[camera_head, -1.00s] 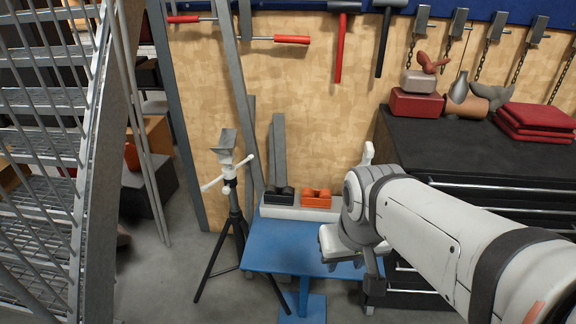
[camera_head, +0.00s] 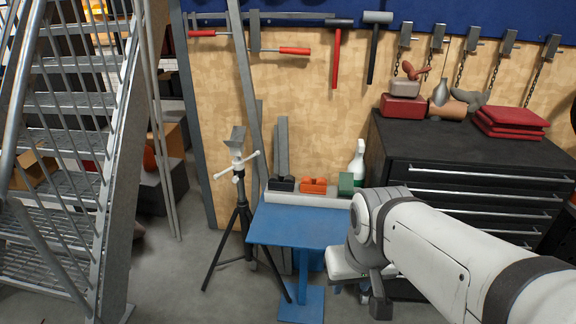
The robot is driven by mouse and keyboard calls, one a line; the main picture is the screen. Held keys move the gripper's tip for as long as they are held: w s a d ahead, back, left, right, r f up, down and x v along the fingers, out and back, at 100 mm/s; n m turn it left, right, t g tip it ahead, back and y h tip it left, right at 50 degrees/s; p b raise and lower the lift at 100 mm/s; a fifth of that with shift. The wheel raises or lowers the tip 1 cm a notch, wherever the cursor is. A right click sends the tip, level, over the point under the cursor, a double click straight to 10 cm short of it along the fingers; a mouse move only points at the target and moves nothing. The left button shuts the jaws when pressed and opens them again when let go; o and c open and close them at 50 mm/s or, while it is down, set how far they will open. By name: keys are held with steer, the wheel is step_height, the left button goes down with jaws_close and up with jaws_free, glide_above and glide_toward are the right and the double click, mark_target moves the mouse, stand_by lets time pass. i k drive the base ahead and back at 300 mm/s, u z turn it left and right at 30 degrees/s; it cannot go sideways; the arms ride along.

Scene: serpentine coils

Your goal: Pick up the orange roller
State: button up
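The orange roller (camera_head: 313,186) is a small orange block with a dip in its top. It sits on the pale ledge (camera_head: 305,199) along the back of the blue table (camera_head: 285,225), between a black block of similar shape (camera_head: 281,184) and a green block (camera_head: 346,184). My arm comes in from the lower right. My gripper (camera_head: 379,300) appears as a dark part pointing down at the arm's end, in front and to the right of the table, well apart from the roller. Its fingers are not clear, so I cannot tell whether it is open.
A spray bottle (camera_head: 356,165) stands behind the green block. A tripod stand (camera_head: 240,205) is left of the table, with metal stairs (camera_head: 75,150) further left. A black drawer cabinet (camera_head: 470,165) stands to the right. The space above the table's front is clear.

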mark_target(313, 188)
steer(key=z, duration=0.15)
steer(key=i, duration=0.9)
steer(key=z, duration=3.4)
steer(key=k, duration=2.2)
steer(key=u, duration=0.05)
